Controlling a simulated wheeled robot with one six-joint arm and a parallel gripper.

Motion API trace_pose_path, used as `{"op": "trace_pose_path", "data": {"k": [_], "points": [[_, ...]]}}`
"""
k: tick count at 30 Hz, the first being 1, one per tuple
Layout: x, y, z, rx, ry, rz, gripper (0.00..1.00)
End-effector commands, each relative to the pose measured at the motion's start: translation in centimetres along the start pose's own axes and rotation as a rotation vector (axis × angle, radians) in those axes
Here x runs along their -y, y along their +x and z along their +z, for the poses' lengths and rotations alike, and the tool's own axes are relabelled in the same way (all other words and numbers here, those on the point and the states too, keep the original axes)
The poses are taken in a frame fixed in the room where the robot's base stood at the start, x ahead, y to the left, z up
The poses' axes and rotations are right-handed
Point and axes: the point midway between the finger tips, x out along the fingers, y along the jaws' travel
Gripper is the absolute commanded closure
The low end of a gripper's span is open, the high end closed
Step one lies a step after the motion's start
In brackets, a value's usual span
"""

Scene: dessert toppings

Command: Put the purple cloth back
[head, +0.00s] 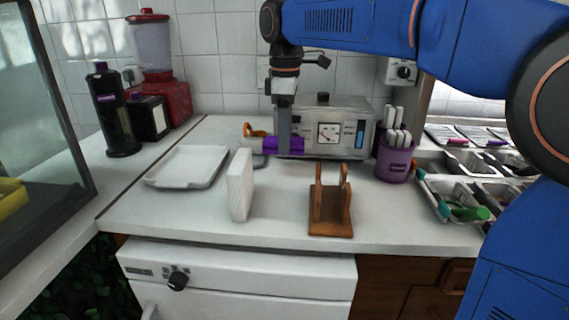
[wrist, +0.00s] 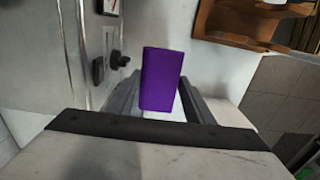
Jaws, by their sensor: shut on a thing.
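The purple cloth (head: 291,146) looks like a folded, block-like bundle. My gripper (head: 284,138) points down and is shut on it, in front of the silver appliance at the back of the counter. In the wrist view the cloth (wrist: 162,80) stands out between the two dark fingers, with a flat purple face showing. It seems held above the counter, but the exact gap is hard to tell. The part of the cloth between the fingers is hidden.
A wooden holder (head: 331,222) stands at the counter's front, with a white upright block (head: 240,187) to its left. A white tray (head: 188,168) lies farther left. The silver appliance (head: 357,135) is close behind my gripper; a purple cup (head: 395,164) of white-handled utensils stands right.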

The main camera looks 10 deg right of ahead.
Motion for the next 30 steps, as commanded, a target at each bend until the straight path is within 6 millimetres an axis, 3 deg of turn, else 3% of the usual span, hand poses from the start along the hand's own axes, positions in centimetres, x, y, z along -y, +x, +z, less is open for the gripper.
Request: {"op": "trace_pose_path", "data": {"k": [3,11,19,30], "points": [[0.0,1.8,0.0,0.001,0.000,-0.001,0.77],[0.0,3.5,0.0,0.001,0.000,-0.001,0.77],[0.0,6.9,0.0,0.001,0.000,-0.001,0.77],[0.0,7.3,0.0,0.000,0.000,0.000,0.77]]}}
